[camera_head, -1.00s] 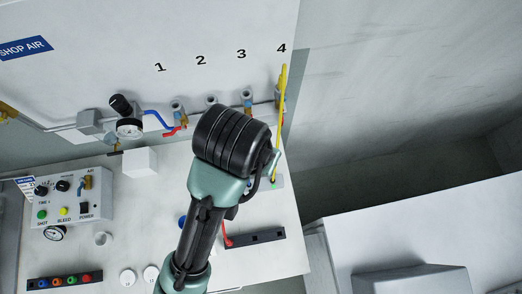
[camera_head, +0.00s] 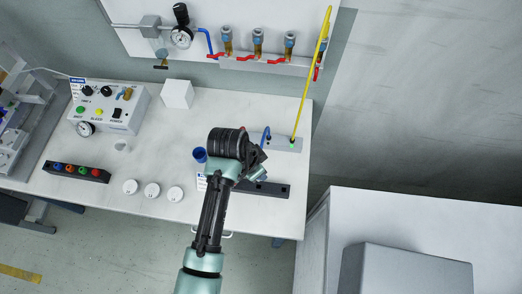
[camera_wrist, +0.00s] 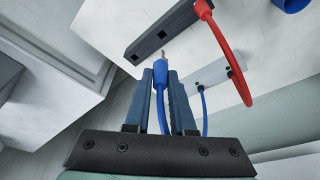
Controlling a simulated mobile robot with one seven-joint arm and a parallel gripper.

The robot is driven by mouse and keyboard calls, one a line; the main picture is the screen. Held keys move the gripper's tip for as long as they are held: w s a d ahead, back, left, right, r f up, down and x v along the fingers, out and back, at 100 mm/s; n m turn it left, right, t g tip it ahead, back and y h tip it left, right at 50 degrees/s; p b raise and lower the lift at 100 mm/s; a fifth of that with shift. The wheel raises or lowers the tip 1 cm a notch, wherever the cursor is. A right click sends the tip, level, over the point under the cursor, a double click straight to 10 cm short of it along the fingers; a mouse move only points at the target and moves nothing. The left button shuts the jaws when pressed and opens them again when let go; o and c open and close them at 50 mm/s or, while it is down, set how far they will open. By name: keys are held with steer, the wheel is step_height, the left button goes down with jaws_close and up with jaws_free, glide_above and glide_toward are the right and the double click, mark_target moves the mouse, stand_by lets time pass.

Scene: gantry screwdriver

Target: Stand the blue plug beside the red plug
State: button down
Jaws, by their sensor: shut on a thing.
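In the wrist view my gripper (camera_wrist: 161,80) is shut on the blue plug (camera_wrist: 160,77). The plug's metal tip points toward the dark rail (camera_wrist: 150,39), close to its edge; I cannot tell whether it touches. The red plug (camera_wrist: 203,9) stands in the rail near the top of the view, its red cable looping down to the right. Open square sockets show in the rail beside it. In the head view my gripper (camera_head: 257,174) is over the dark rail (camera_head: 270,189); my arm hides the blue plug and most of the rail's left part.
A grey block (camera_head: 286,143) with a green light, a blue cable and a yellow cable lies behind the rail. A blue cup (camera_head: 199,154) is left of my gripper. White discs (camera_head: 152,190), a control box (camera_head: 112,108) and a white cube (camera_head: 177,94) stand further left.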

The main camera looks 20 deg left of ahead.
steer(key=shift+f+b, duration=2.3)
steer(key=shift+f, duration=0.15)
steer(key=shift+p, duration=0.7)
steer(key=shift+f, duration=0.15)
stand_by(0.5)
steer(key=shift+f+b, duration=0.95)
steer(key=shift+f, duration=0.45)
steer(key=c, duration=0.7)
jaws_free()
steer(key=v, duration=1.3)
steer(key=shift+a, duration=0.1)
steer(key=shift+f, duration=0.1)
